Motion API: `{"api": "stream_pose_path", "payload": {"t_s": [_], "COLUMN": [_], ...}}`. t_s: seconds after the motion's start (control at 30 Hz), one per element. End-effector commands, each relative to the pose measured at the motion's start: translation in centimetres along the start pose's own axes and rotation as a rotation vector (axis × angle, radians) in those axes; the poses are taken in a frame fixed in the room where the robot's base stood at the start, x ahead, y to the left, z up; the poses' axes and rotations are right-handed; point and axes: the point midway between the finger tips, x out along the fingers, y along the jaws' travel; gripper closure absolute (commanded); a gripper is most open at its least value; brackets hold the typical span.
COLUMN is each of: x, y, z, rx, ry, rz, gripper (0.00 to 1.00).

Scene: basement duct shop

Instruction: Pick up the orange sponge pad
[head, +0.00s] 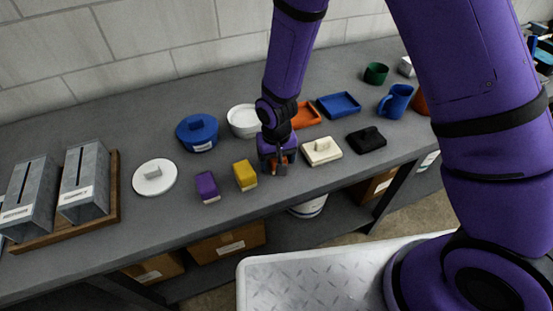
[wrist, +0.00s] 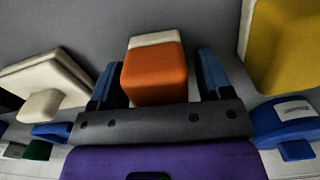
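The orange sponge pad (wrist: 154,72), a block with a pale layer along one side, lies between the two blue fingers of my gripper (wrist: 158,68) in the wrist view. The fingers stand apart on either side, with gaps visible beside the pad, so the gripper is open around it. In the head view my gripper (head: 279,166) points down at the grey bench near its front edge, and it hides most of the pad.
Close by are a yellow sponge pad (head: 245,175) on the left and a cream block with a handle (head: 321,151) on the right. A purple sponge pad (head: 207,187), a black block (head: 366,140), a white bowl (head: 242,121) and an orange tray (head: 306,115) are also on the bench (head: 150,225).

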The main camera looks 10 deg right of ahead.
Motion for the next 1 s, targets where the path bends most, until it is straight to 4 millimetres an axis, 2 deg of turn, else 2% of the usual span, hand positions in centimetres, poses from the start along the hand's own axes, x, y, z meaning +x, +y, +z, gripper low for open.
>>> {"api": "stream_pose_path", "payload": {"t_s": [0.03,0.2,0.57,1.0], "x": [0.0,0.0,-0.2,-2.8], "y": [0.0,0.0,0.0,0.6], "z": [0.0,0.0,-0.1,-1.1], "rx": [0.000,0.000,0.000,0.003], "ry": [0.000,0.000,0.000,0.001], "rz": [0.000,0.000,0.000,0.000], "gripper": [0.40,0.75,0.75,0.75]}}
